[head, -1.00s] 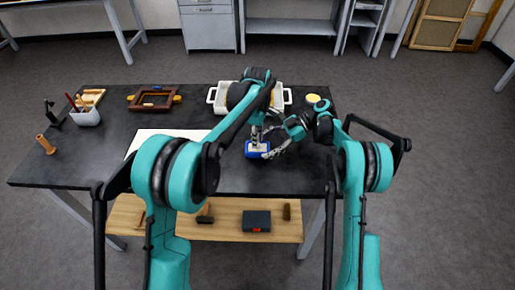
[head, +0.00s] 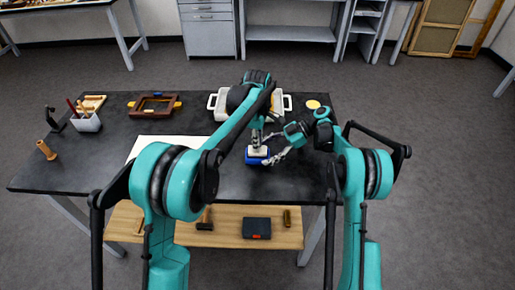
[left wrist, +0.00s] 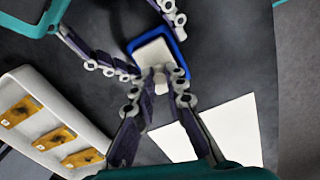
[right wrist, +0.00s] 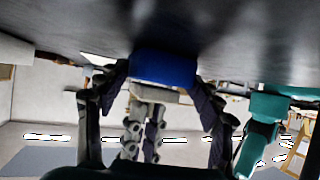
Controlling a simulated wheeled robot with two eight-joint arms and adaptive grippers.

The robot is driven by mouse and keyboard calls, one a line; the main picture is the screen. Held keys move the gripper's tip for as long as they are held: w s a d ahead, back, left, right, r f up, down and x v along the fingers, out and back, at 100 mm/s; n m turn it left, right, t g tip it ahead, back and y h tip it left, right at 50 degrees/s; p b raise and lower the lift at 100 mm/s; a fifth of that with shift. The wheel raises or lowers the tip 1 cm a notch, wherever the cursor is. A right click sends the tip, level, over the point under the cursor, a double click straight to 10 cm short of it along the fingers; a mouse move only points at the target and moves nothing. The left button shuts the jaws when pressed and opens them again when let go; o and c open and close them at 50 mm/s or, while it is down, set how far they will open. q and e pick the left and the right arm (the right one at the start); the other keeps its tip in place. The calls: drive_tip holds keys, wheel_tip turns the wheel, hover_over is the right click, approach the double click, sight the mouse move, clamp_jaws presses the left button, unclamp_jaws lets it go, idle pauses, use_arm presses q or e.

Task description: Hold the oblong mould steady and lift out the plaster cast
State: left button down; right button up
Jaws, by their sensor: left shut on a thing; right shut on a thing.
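The oblong blue mould (head: 264,161) stands on the dark table, below the white plaster cast (head: 259,151). My left gripper (head: 257,146) comes down from above and is shut on the cast; in the left wrist view its fingertips (left wrist: 159,72) pinch the end of the cast (left wrist: 152,52). The blue mould (left wrist: 181,36) shows around part of it. My right gripper (head: 277,154) is shut on the mould from the right. In the right wrist view its fingers flank the mould (right wrist: 163,67), with the cast (right wrist: 150,95) projecting from its open side. How much remains inside is hidden.
A white sheet (head: 150,147) lies left of the mould. A pale tray with handles (head: 216,102) stands behind, partly covered by my left arm. A brown frame (head: 153,105), a white tool pot (head: 87,122) and a yellow disc (head: 313,104) are farther off. The front right table is clear.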

use_arm(q)
wheel_tip(320, 180, up, 8)
drive_tip(key=shift+f, duration=0.15)
use_arm(e)
drive_tip(key=o, duration=0.9)
drive_tip(key=shift+o, duration=0.2)
drive_tip(key=v, duration=1.2)
